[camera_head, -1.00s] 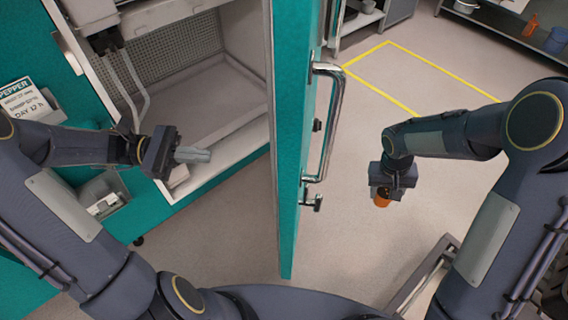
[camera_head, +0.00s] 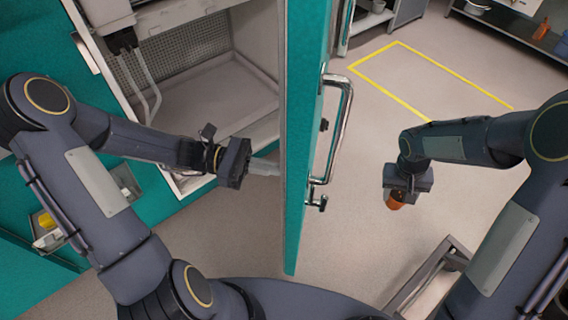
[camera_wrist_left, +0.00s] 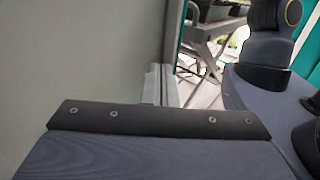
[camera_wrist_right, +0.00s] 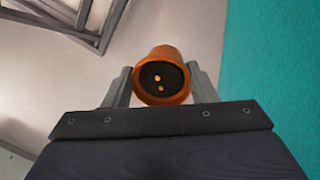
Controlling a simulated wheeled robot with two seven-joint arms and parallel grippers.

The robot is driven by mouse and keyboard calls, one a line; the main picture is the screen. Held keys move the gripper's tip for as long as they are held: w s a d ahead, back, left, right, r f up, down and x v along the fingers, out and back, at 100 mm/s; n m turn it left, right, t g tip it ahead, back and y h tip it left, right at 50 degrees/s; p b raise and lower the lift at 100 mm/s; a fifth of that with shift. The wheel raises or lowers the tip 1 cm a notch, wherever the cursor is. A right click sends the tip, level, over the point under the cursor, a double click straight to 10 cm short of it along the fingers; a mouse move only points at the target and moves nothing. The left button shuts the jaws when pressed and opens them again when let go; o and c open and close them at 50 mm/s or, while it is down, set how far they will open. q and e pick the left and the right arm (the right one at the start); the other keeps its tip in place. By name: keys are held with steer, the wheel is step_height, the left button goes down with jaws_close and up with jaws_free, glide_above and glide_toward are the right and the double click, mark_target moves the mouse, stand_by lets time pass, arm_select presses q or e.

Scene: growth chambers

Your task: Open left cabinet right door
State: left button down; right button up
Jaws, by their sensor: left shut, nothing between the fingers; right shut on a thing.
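The teal cabinet door (camera_head: 308,150) stands swung out from the cabinet, edge toward me, with a chrome bar handle (camera_head: 340,125) on its right face. My left gripper (camera_head: 266,167) is shut and empty, at the left, inner side of the door, with its fingertips close to it; I cannot tell if they touch. In the left wrist view the pale inner door panel (camera_wrist_left: 80,60) fills the left side. My right gripper (camera_head: 396,196) is right of the door, shut on a small orange pot (camera_wrist_right: 162,78) with dark soil and pale seeds.
The open cabinet chamber (camera_head: 205,85) shows a bare floor tray. A small holder with a yellow item (camera_head: 46,221) is on the cabinet's teal front. Yellow floor tape (camera_head: 400,44) and a bench (camera_head: 520,30) lie beyond.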

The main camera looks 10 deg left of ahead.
mark_target(331, 178)
arm_select(q)
steer(key=shift+d, duration=0.4)
arm_select(e)
steer(key=shift+r, duration=0.1)
arm_select(q)
steer(key=shift+d, duration=0.1)
